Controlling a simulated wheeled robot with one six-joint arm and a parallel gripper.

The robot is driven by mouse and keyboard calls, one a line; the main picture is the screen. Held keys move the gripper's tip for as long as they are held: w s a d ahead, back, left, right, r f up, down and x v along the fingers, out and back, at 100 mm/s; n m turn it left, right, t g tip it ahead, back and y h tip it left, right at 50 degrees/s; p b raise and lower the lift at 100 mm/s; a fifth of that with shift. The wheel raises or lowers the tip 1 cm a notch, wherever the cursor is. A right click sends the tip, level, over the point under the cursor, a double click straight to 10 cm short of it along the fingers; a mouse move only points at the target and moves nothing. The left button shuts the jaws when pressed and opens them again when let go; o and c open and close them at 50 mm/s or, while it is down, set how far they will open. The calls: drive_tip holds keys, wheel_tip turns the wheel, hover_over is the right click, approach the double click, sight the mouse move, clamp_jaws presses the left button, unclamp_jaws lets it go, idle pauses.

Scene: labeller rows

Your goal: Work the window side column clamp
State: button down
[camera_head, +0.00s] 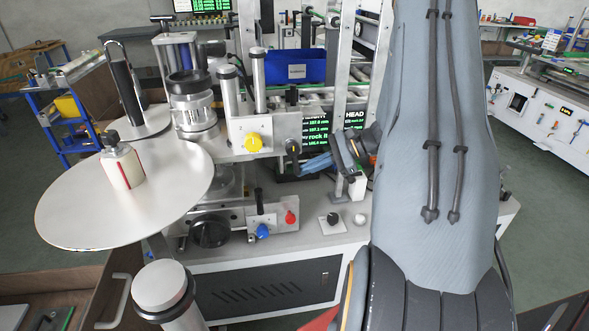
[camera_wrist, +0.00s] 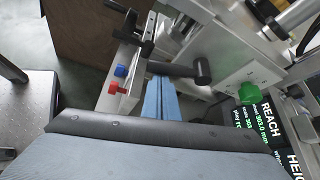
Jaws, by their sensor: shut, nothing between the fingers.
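My gripper (camera_head: 308,166) is shut and empty, its blue fingers pointing left toward the labeller. In the wrist view the finger pair (camera_wrist: 160,92) lies together, its tips close to a black clamp lever (camera_wrist: 182,69) with a thick round end. I cannot tell whether they touch it. In the head view a black lever (camera_head: 293,150) sits at the right end of the grey block, just beside the fingertips. A green knob (camera_wrist: 249,93) shows right of the lever in the wrist view. Which clamp is the window side one, I cannot tell.
A yellow knob (camera_head: 253,142) is on the grey block. Below are another black lever (camera_head: 259,201), a blue knob (camera_head: 262,231) and a red knob (camera_head: 291,217). A green-lettered display (camera_head: 345,117) stands behind the fingers.

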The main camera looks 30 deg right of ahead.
drive_tip(key=shift+s+r, duration=0.15)
drive_tip(key=shift+r, duration=0.45)
idle(0.4)
wheel_tip(320, 180, down, 5)
drive_tip(key=b, duration=0.2)
drive_tip(key=w+b+v, duration=0.1)
drive_tip(key=v, duration=1)
drive_tip(key=shift+w+d+r, duration=0.25)
drive_tip(key=shift+d+r, duration=0.05)
drive_tip(key=shift+r, duration=0.05)
drive_tip(key=shift+s, duration=0.1)
